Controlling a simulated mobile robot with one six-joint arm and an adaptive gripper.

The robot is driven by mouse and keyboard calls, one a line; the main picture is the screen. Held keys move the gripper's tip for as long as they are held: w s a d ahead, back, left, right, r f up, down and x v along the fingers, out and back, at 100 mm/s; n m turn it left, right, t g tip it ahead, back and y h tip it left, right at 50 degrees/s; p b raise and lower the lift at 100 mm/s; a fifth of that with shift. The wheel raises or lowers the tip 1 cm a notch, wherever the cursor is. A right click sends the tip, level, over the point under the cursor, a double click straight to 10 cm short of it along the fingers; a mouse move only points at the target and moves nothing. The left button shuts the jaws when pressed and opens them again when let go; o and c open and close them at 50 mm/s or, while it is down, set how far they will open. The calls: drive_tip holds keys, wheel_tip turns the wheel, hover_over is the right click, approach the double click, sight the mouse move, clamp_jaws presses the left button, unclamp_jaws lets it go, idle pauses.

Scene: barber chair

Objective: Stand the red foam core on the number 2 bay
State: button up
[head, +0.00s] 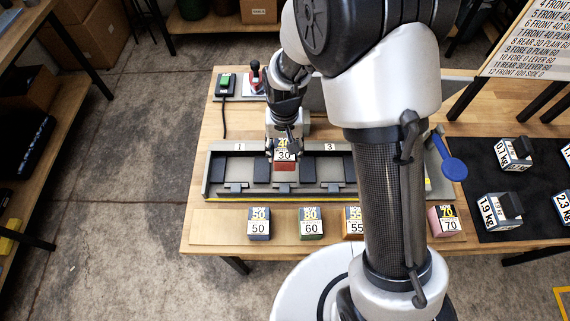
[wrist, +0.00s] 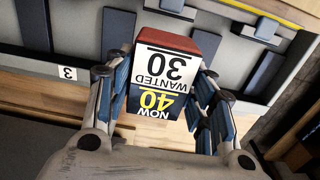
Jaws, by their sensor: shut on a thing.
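The red foam core (head: 285,166) is a small block with a red face and a label reading 40 and 30. My gripper (head: 284,151) is shut on it, with a finger on each side; the wrist view shows the core (wrist: 180,43) between the fingers (wrist: 158,82). The core is over the middle part of the grey bay fixture (head: 213,171), between the labels 1 (head: 240,146) and 3 (head: 330,146). The number 2 label is hidden behind the core and gripper. I cannot tell whether the core touches the bay or hangs just above it.
Several labelled blocks, including a 50 block (head: 259,225) and a 60 block (head: 311,224), stand along the front of the wooden table. A blue round paddle (head: 453,169) is at the fixture's right end. A black mat (head: 470,170) holds several weights. My arm hides the fixture's right part.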

sight(285, 148)
drive_tip(key=shift+f+b, duration=0.7)
drive_tip(key=shift+f, duration=2.9)
drive_tip(key=shift+f, duration=0.15)
drive_tip(key=o, duration=1.1)
wheel_tip(285, 148, up, 12)
drive_tip(key=p, duration=0.2)
drive_tip(key=shift+r+p, duration=0.25)
drive_tip(key=shift+p, duration=0.15)
